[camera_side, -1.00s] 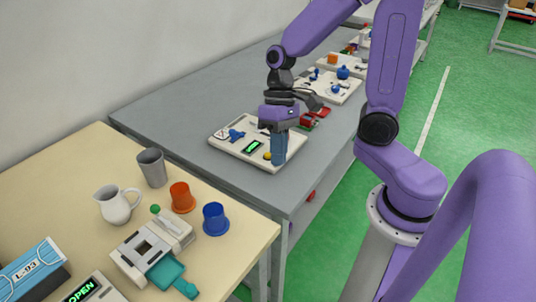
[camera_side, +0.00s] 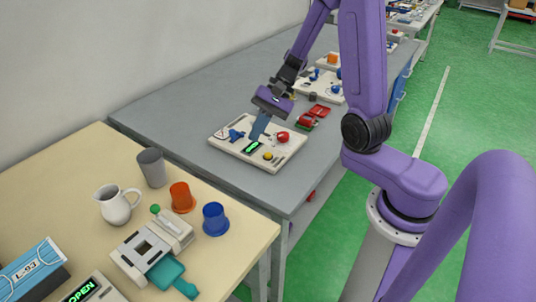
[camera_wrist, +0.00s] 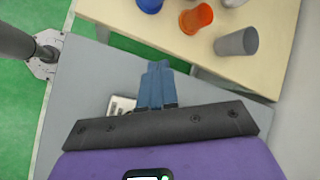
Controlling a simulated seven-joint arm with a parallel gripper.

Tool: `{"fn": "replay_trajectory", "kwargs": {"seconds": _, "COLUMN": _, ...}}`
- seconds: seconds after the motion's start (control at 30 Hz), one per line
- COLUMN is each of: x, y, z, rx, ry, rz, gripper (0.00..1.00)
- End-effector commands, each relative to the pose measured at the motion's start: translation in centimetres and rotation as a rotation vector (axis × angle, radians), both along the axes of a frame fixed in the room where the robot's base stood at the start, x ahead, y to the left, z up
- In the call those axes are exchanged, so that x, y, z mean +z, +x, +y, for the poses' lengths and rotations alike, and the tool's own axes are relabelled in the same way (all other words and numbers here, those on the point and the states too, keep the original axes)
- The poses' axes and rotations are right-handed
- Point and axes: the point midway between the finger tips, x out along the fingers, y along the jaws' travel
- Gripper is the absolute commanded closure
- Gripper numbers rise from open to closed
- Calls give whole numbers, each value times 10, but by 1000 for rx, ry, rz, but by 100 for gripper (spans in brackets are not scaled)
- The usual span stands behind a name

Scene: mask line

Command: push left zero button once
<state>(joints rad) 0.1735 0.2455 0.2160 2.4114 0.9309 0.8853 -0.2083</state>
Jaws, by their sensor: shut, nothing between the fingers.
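A white panel (camera_side: 232,147) lies on the grey table. It carries a blue part (camera_side: 236,135) at left, a lit green display (camera_side: 252,147), a small yellow button (camera_side: 268,156) at the front and a red knob (camera_side: 283,137) at right. No zero label can be read, so I cannot tell which button is the left zero. My gripper (camera_side: 256,137) is shut and empty, its blue fingers tilted over the panel's middle, just behind the display; contact cannot be told. In the wrist view the fingers (camera_wrist: 157,68) are together and mostly hide the panel (camera_wrist: 118,105).
Behind the panel are a red item (camera_side: 318,111) and another white board (camera_side: 325,92). The beige table in front holds a grey cup (camera_side: 152,168), an orange cup (camera_side: 181,197), a blue cup (camera_side: 215,219), a jug (camera_side: 116,206) and a white-and-teal device (camera_side: 150,248).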

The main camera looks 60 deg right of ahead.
Motion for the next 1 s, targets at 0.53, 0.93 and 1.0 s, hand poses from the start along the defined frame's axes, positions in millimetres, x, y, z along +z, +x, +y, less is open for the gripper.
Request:
{"fn": "replay_trajectory", "kwargs": {"seconds": 0.53, "x": -15, "y": 20, "z": -74, "rx": -528, "ry": 118, "rz": 0, "gripper": 100}}
{"fn": "replay_trajectory", "kwargs": {"seconds": 0.93, "x": -18, "y": 18, "z": -93, "rx": -649, "ry": 142, "rz": -6, "gripper": 100}}
{"fn": "replay_trajectory", "kwargs": {"seconds": 1.0, "x": -18, "y": 18, "z": -93, "rx": -649, "ry": 142, "rz": -6, "gripper": 100}}
